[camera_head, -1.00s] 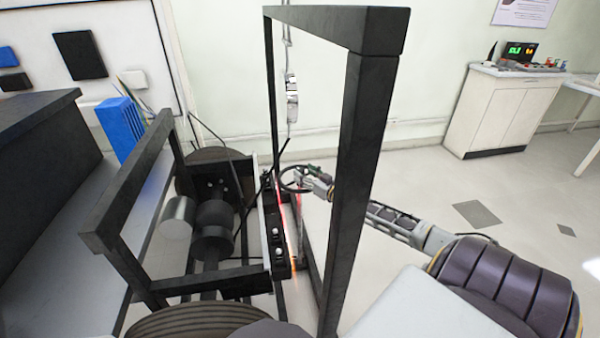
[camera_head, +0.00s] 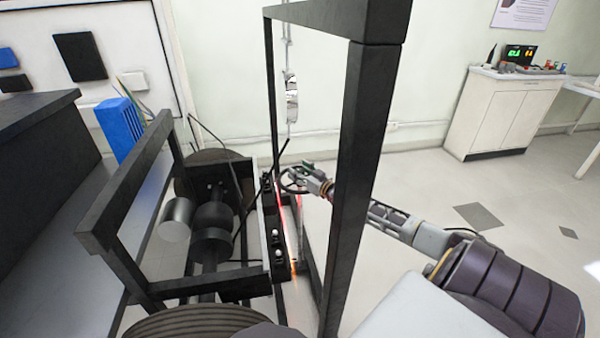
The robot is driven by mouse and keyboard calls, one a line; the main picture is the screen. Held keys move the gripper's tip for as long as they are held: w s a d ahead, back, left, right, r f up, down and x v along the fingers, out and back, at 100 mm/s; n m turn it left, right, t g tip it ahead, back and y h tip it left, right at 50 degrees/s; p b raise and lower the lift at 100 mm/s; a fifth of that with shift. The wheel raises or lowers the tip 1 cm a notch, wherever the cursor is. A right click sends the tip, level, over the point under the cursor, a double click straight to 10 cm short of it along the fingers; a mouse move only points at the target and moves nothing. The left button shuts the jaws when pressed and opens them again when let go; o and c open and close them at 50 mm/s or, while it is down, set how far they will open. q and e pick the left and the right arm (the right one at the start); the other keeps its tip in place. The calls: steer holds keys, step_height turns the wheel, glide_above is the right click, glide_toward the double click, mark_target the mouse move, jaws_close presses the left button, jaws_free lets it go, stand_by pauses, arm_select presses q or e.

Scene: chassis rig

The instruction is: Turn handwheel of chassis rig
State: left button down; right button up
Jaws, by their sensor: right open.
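The chassis rig (camera_head: 213,232) stands at the left centre, with dark wheels, axles and a black frame. The handwheel (camera_head: 290,187) is a small dark ring at the rig's right side, beyond the upright post. My right gripper (camera_head: 303,176) is open at the handwheel's right side, its fingers overlapping the rim in the picture. I cannot tell whether they touch it. The post hides part of my right arm behind the gripper. My left gripper is not in view.
A tall black frame post (camera_head: 354,160) stands between my camera and my right forearm. A black control strip (camera_head: 274,238) runs along the rig. A white cabinet (camera_head: 497,115) stands far right; the floor before it is clear.

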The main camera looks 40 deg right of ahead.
jaws_close()
stand_by(0.3)
